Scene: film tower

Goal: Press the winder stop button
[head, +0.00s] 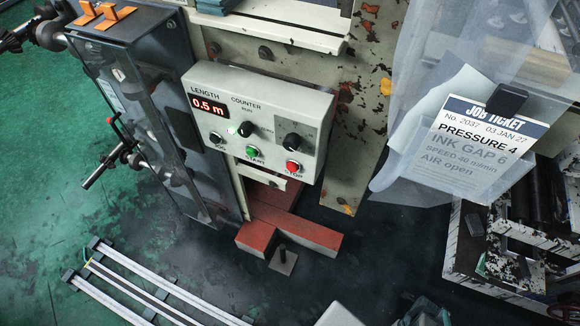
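The winder's length counter panel (258,118) is a pale box on the front of the machine. Its red button (293,167), labelled STOP, is at the panel's lower right. The green button (252,152), labelled START, is to its left. Nothing covers the red button. I cannot make out my gripper in this view.
Black knobs (292,141) sit above the buttons. A job ticket (480,140) hangs on a clear sheet at right. Red blocks (310,235) lie below the panel. Metal rails (150,290) cross the floor at lower left. The green floor (50,180) at left is largely clear.

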